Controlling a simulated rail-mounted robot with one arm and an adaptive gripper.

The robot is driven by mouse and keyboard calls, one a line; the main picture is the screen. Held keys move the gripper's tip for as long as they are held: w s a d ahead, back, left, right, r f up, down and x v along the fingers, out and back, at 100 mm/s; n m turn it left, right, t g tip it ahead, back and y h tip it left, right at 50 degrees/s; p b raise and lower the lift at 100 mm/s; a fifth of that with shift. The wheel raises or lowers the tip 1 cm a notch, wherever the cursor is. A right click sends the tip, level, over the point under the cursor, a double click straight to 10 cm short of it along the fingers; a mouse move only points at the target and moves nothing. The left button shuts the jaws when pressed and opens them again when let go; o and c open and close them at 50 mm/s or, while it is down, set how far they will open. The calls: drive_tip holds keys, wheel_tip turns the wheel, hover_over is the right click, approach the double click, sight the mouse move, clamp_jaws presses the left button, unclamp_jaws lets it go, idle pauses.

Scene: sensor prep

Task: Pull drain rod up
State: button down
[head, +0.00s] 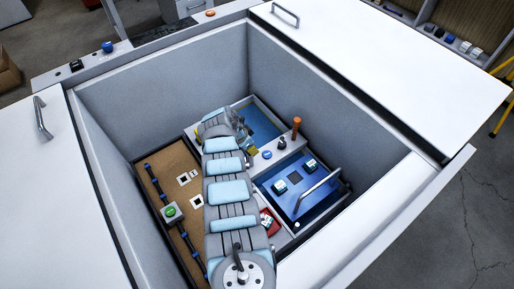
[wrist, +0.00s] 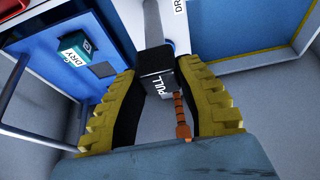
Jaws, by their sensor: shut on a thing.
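A black handle block marked PULL (wrist: 155,72) sits between the yellow fingers of my gripper (wrist: 160,76) in the wrist view. The gripper is shut on it. A grey rod (wrist: 152,22) runs on from the block toward the top of the picture; I take the two as the drain rod. In the head view my arm reaches down into the deep grey bay, and its end is near the bay's far side. The handle is hidden there behind my arm, and how far the rod stands out cannot be told.
A blue panel (head: 294,198) with a bar handle (head: 318,193) lies right of my arm. A brown upright post (head: 296,128) and a blue recess (head: 262,127) are farther back. A tan board (head: 160,168) lies left. Tall grey walls (head: 165,80) enclose the arm.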

drive_tip(key=shift+r, duration=0.4)
drive_tip(key=c, duration=0.6)
unclamp_jaws()
drive_tip(key=shift+c, duration=0.2)
drive_tip(key=shift+s+a+r, duration=0.1)
drive_tip(key=shift+a+r, duration=0.1)
drive_tip(key=shift+r, duration=0.4)
drive_tip(key=shift+s+a+r, duration=0.15)
drive_tip(key=shift+s+r, duration=0.05)
drive_tip(key=shift+r, duration=0.15)
drive_tip(key=v, duration=0.9)
drive_tip(key=shift+r, duration=0.35)
drive_tip(key=shift+s, duration=0.1)
